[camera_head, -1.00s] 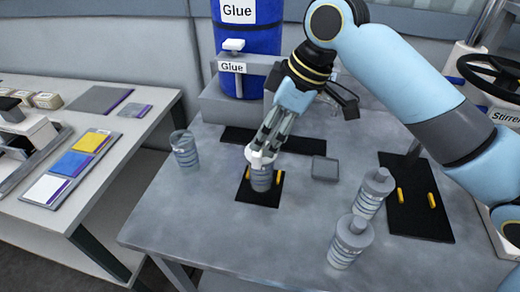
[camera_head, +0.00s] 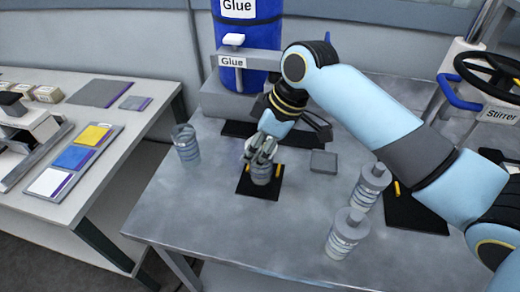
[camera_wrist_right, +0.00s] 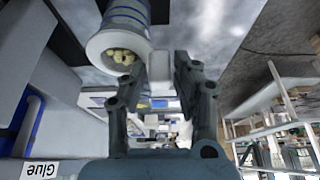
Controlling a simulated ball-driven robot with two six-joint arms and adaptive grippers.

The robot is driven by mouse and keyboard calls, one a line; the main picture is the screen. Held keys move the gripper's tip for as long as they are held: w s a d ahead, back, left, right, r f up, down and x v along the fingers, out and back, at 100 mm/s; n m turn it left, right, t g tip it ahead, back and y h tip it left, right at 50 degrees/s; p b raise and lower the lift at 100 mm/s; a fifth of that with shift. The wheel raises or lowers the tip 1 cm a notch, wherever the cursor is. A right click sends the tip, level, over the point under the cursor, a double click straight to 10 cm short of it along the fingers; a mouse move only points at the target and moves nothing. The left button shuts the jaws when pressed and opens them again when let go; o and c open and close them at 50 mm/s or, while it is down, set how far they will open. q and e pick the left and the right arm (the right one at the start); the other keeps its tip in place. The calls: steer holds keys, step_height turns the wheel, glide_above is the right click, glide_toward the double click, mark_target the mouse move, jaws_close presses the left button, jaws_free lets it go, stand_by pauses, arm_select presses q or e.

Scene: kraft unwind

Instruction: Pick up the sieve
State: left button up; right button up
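My right gripper (camera_head: 262,155) is low over a striped clear jar (camera_head: 262,174) standing on a small black mat (camera_head: 244,186). A container with a wide white rim (camera_wrist_right: 98,44), holding pale yellowish lumps (camera_wrist_right: 122,55), is close beside the left-hand finger in that view. I cannot tell whether this white-rimmed piece is the sieve; the gripper hides most of the jar's top in the head view. My left gripper is out of view.
An open striped jar (camera_head: 186,146) stands to the left. A grey square block (camera_head: 323,162) is near the mat. The blue glue barrel (camera_head: 247,40) stands behind. The front left tabletop (camera_head: 190,215) is clear.

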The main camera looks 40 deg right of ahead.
jaws_close()
